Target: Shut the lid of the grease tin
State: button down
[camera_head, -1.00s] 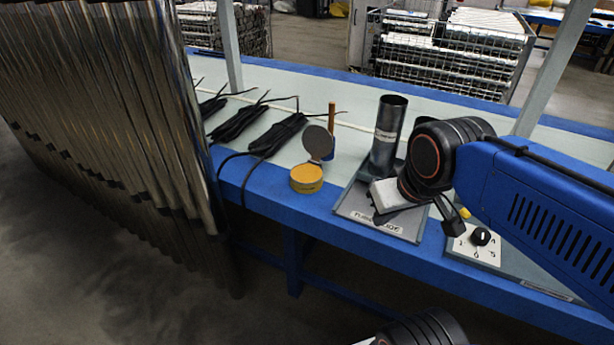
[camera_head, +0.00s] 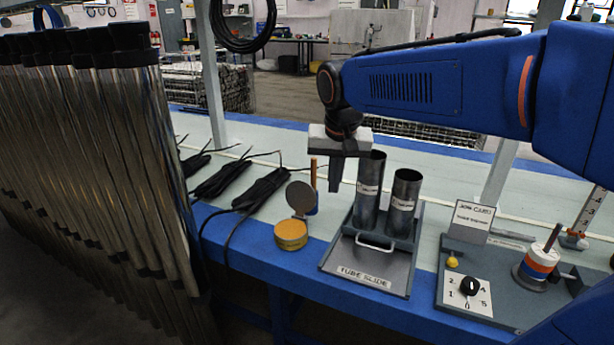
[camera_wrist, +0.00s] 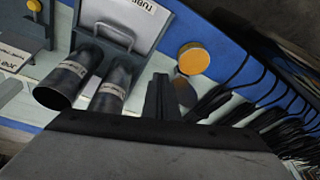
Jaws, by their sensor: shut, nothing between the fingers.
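The grease tin (camera_head: 291,235) is a round yellow-orange tin standing on the blue front edge of the bench. Its round grey lid (camera_head: 300,197) stands open, tilted up at the tin's back side. The gripper appears apart from the tin.
The tube slide (camera_head: 365,275) holds two upright metal tubes (camera_head: 403,205) close right of my gripper. A wooden-handled tool (camera_head: 313,172) stands behind the lid. Black cable bundles (camera_head: 262,188) lie left of the tin. A dial board (camera_head: 466,300) is at the right.

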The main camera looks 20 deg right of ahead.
jog(key=w+a+r+m+g, duration=0.1)
jog(key=w+m, duration=0.3)
jog(key=w, duration=1.4)
send_near(303, 195)
jog(key=w+d+f, duration=0.3)
jog(key=w+f, duration=0.2)
jog(key=w, duration=0.1)
jog(key=shift+d+f+h, duration=0.25)
jog(key=shift+f+h, duration=0.1)
jog(key=shift+h, duration=0.05)
